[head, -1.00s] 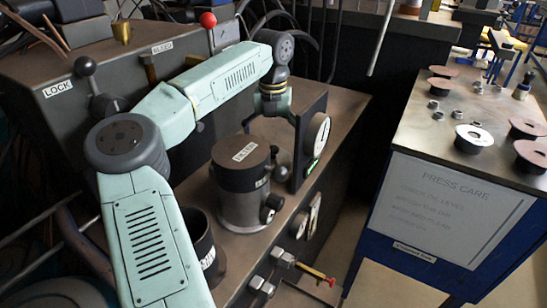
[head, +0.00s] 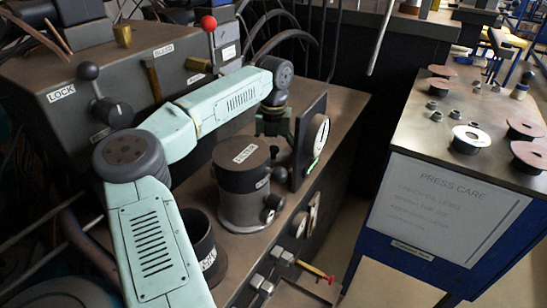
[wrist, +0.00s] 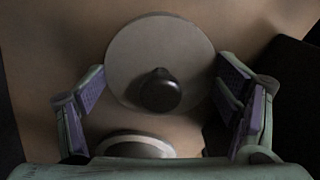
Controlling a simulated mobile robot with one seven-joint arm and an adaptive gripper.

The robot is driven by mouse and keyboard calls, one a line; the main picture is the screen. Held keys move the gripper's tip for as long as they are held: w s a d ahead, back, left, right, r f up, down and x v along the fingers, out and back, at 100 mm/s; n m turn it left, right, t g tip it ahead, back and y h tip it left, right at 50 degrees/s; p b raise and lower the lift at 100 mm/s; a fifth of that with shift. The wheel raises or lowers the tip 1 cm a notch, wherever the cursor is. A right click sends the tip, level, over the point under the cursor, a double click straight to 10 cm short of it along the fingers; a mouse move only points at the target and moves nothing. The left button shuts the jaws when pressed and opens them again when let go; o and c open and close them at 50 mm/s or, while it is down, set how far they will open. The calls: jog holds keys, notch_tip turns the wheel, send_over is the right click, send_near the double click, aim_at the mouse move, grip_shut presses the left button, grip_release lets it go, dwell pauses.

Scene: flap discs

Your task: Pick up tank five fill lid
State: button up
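In the wrist view a round grey-brown lid (wrist: 135,48) with a black knob (wrist: 160,92) lies between the two fingers. My gripper (wrist: 160,88) is open around it, with a visible gap on each side. In the head view my gripper (head: 272,128) points down just behind the labelled cylindrical tank (head: 245,205) with a dark top. Its fingertips are hidden there by the tank and the gauge panel. A black ball knob (head: 280,174) shows beside the tank top; I cannot tell if it is the lid's knob.
The gauge panel (head: 311,145) stands close to the right of my gripper. A dark open cylinder (head: 198,245) is at front left. Lever knobs rise from the housing (head: 150,60) behind. A pale-rimmed round thing (wrist: 140,146) lies below the lid in the wrist view.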

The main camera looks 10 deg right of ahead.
jog(key=c, duration=0.6)
